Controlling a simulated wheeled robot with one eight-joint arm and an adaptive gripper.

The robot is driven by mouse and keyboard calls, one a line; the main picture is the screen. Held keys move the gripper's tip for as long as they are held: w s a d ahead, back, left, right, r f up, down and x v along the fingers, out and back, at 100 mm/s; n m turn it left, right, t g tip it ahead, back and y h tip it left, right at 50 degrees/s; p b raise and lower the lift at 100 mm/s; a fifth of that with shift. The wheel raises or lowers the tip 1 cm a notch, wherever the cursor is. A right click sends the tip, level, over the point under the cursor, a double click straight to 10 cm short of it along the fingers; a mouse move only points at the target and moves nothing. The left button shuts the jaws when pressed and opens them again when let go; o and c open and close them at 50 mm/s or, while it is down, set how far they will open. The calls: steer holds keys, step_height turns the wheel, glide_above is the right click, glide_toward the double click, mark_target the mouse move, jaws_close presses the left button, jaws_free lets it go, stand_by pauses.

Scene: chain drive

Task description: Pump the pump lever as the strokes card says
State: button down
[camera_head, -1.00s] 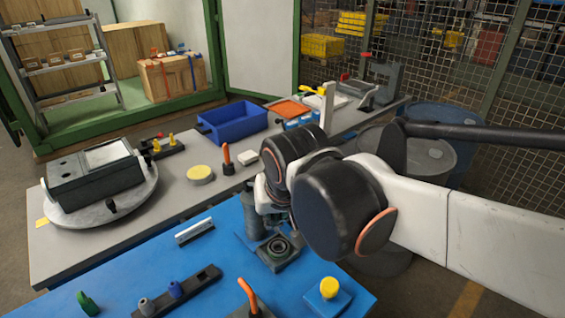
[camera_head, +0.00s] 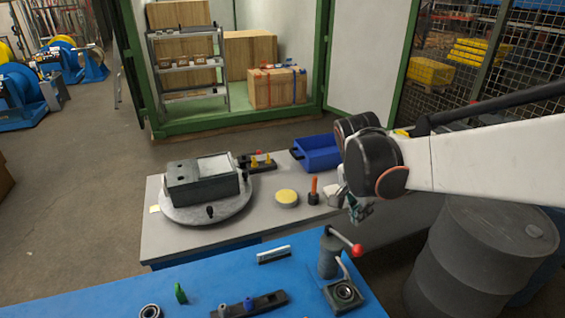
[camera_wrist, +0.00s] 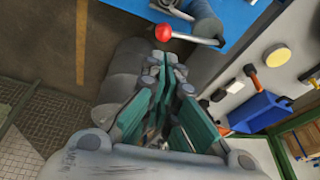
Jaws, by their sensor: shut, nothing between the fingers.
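The red ball also shows in the wrist view (camera_wrist: 163,33), just beyond my fingertips, with a gap between. My gripper (camera_head: 360,212) hangs above and behind the lever, over the grey table's right part. In the wrist view my gripper's green fingers (camera_wrist: 168,62) are closed together with nothing between them. I cannot make out a strokes card.
A black base with a round fitting (camera_head: 343,293) sits beside the pump. A pale block (camera_head: 274,254) and a dark rail with pegs (camera_head: 248,304) lie on the blue table (camera_head: 205,296). A grey drum (camera_head: 490,255) stands right. The grey table holds a turntable unit (camera_head: 203,180) and blue bin (camera_head: 318,152).

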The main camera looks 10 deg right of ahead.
steer(key=shift+w+d+r+m+g+h+p, duration=0.2)
steer(key=shift+w+d+r+m+p, duration=0.15)
steer(key=shift+w+m+p, duration=0.2)
steer(key=shift+w+d+r+m+g+h+p, duration=0.1)
steer(key=shift+w+d+r+m+g+p, duration=0.25)
steer(key=shift+p, duration=0.3)
steer(key=shift+a, duration=0.1)
glide_above(361, 246)
step_height(361, 246, down, 12)
steer(key=shift+r, duration=0.2)
steer(key=shift+f, duration=0.95)
